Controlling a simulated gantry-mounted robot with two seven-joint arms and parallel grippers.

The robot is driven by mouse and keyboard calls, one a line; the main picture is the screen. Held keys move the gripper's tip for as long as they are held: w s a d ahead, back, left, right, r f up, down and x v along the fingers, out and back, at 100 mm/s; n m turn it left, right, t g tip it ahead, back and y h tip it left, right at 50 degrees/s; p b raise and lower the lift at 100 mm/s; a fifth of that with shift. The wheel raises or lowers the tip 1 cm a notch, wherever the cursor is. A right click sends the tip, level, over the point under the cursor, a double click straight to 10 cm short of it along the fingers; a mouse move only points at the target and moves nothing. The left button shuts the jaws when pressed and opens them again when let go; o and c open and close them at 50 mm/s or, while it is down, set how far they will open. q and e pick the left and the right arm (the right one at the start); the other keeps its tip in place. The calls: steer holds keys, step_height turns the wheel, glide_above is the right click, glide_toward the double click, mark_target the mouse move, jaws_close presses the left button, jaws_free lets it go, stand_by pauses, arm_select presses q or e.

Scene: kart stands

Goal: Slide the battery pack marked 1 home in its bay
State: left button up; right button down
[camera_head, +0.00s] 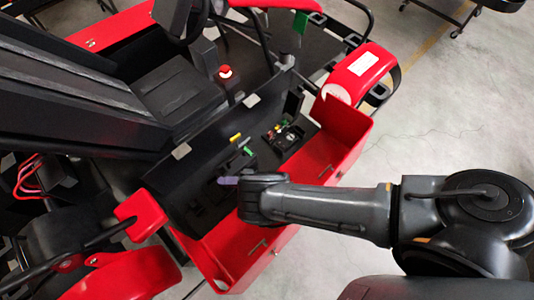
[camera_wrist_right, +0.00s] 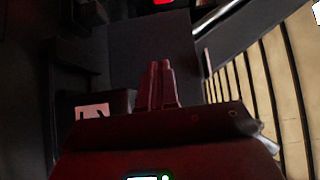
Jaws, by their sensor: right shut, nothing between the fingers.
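My right gripper (camera_head: 228,181) reaches into the open side compartment of the red kart. Its fingers are closed together with nothing between them, as the right wrist view shows (camera_wrist_right: 160,84). A dark block with a pale label (camera_wrist_right: 92,111) sits left of the fingers in that view; its mark is not clearly readable. In the head view a black unit with green and red parts (camera_head: 284,137) sits in the compartment's far part. A dark unit (camera_head: 241,163) with a green piece is just beyond my gripper. I cannot tell which is the battery pack marked 1. My left gripper is not in view.
The compartment's red outer wall (camera_head: 335,140) stands on the right side. A black seat (camera_head: 180,92), a red button (camera_head: 225,72) and a red pod with a white label (camera_head: 361,67) lie farther off. The grey floor (camera_head: 440,110) to the right is clear.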

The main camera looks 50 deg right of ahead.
steer(key=d+b, duration=0.2)
steer(key=d, duration=0.1)
steer(key=d+b, duration=0.2)
steer(key=d, duration=0.1)
steer(key=shift+s+d+f, duration=0.15)
steer(key=shift+d+f, duration=0.05)
steer(key=shift+d, duration=0.05)
steer(key=p, duration=0.2)
glide_toward(255, 153)
steer(key=w+a+r, duration=0.2)
steer(key=w+r, duration=0.2)
steer(key=f+b, duration=0.1)
steer(key=f, duration=0.1)
steer(key=f+b, duration=0.1)
steer(key=f, duration=0.2)
steer(key=shift+w+a+b, duration=0.15)
steer(key=shift+a+b, duration=0.1)
steer(key=shift+b, duration=0.1)
steer(key=shift+a, duration=0.1)
steer(key=shift+w+a+p, duration=0.1)
steer(key=shift+a+p, duration=0.25)
steer(key=shift+a, duration=0.1)
